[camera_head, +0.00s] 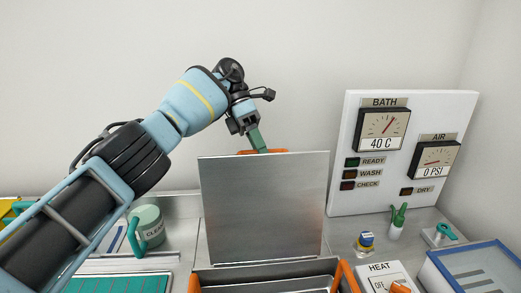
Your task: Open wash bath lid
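The wash bath lid (265,205) is a grey metal panel standing upright at the back of the bath. An orange handle (276,151) shows along its top edge. My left gripper (260,145) reaches over from the left, its green finger at the handle and partly behind the lid edge. Whether the fingers are closed on the handle is hidden. The wash bath (215,273) shows at the bottom with its opening uncovered and orange grips at its sides. My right gripper is not in view.
A white panel with BATH and AIR gauges (382,128) stands right. A green-and-white CLEAN container (148,222) stands left under my arm.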

